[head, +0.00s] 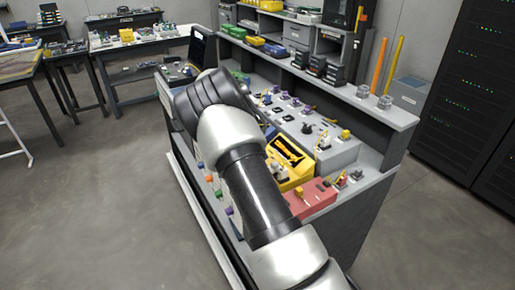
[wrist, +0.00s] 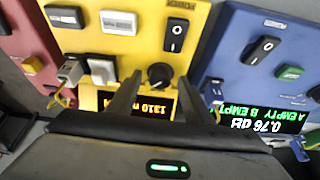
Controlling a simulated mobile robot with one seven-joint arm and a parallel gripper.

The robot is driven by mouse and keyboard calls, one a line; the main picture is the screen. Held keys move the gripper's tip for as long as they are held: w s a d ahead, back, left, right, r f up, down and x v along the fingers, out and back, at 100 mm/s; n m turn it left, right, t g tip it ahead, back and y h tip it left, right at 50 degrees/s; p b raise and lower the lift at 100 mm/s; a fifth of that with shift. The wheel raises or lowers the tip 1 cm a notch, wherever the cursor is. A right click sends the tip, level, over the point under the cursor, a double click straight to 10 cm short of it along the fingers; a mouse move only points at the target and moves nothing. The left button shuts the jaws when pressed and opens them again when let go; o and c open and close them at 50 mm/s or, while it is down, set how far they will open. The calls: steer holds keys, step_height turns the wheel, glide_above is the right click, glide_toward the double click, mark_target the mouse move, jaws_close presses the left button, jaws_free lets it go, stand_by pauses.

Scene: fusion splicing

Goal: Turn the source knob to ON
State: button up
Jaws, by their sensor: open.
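A black round knob (wrist: 160,74) sits on the face of a yellow unit (wrist: 142,45), above its orange-lit display (wrist: 155,105) in the wrist view. A light pointer mark shows on the knob, but I cannot read its position labels. My gripper (wrist: 160,80) is open, with one dark fingertip on each side of the knob. I cannot tell whether the fingertips touch it. In the head view the yellow unit (head: 300,153) stands on the bench beside my arm. My gripper is hidden there behind my arm.
A black rocker switch (wrist: 175,36) is just above the knob. Pale connectors (wrist: 101,70) stick out left of it. A red unit (wrist: 22,45) is on the left and a blue unit (wrist: 270,60) with a green readout is on the right. The bench has shelves (head: 330,75) behind.

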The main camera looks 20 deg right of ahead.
steer(key=p+v, duration=0.1)
steer(key=v, duration=1.6)
steer(key=shift+r+p, duration=0.25)
steer(key=shift+p, duration=0.15)
steer(key=s+a+r+n+t+y, duration=0.15)
steer(key=s+r+n, duration=0.35)
steer(key=s, duration=0.5)
steer(key=s+r+n+t+y, duration=0.1)
steer(key=s+r+n+y, duration=0.2)
steer(key=s+r, duration=0.55)
steer(key=s+a+f+n+t, duration=0.1)
steer(key=s+a+f+n, duration=0.15)
steer(key=s, duration=0.45)
steer(key=s+a+f+n+t, duration=0.1)
steer(key=s+n, duration=0.2)
steer(key=s, duration=0.3)
steer(key=s+a+f+n+t, duration=0.1)
steer(key=s+f+n, duration=0.15)
steer(key=s, duration=0.45)
step_height(320, 180, up, 13)
steer(key=p, duration=1.2)
steer(key=shift+w+a+g, duration=0.2)
steer(key=shift+g, duration=0.15)
